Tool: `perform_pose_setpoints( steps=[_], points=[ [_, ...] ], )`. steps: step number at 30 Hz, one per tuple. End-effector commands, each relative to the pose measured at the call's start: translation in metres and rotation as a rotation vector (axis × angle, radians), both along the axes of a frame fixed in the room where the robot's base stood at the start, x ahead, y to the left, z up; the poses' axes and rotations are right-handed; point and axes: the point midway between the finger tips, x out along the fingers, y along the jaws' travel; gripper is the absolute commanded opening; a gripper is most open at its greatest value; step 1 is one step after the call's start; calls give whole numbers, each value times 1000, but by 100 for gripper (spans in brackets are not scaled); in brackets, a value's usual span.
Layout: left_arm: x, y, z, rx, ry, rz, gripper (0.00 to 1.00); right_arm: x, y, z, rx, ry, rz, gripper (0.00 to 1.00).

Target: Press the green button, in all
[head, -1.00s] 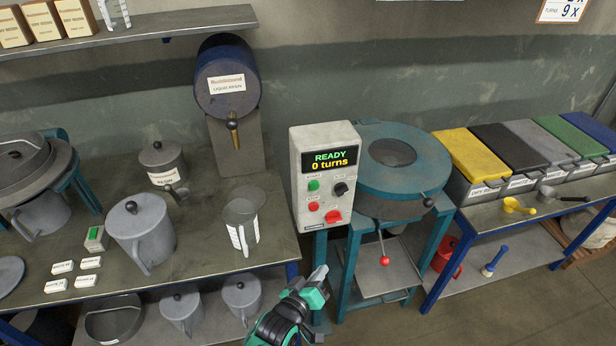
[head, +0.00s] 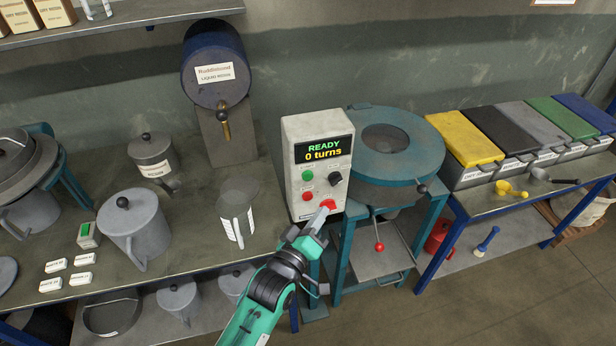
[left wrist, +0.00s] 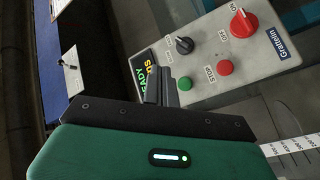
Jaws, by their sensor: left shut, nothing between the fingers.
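The pale control box (head: 317,165) stands upright beside the teal machine, and its display reads READY, 0 turns. Its green button (head: 308,175) is in clear sight at the left of the panel, above a small red button (head: 307,197). In the left wrist view the green button (left wrist: 185,83) shows close to my fingertips, but I see no contact. My left gripper (head: 319,216) is shut and empty, in front of the panel's lower part, below the green button in the head view. Its fingers also show in the left wrist view (left wrist: 160,88). My right gripper is out of view.
A black knob (head: 335,179) and a red switch (head: 327,204) share the panel. The teal round machine (head: 415,165) stands to its right. A clear measuring jug (head: 238,212) and a grey lidded pot (head: 136,228) stand on the left bench.

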Motion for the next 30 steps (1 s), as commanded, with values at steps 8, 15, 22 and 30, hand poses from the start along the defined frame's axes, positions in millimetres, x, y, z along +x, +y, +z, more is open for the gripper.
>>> perform_pose_setpoints(
  steps=[8, 15, 22, 30],
  points=[
    [32, 11, -2, 3, -3, 0, 0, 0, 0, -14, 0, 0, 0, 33],
    [63, 21, -1, 3, -1, -1, 0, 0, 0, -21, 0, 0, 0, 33],
    [78, 25, 0, 1, 0, 0, 0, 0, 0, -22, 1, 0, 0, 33],
    [81, 26, 0, 1, 0, 1, 0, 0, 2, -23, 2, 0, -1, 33]
  ],
)
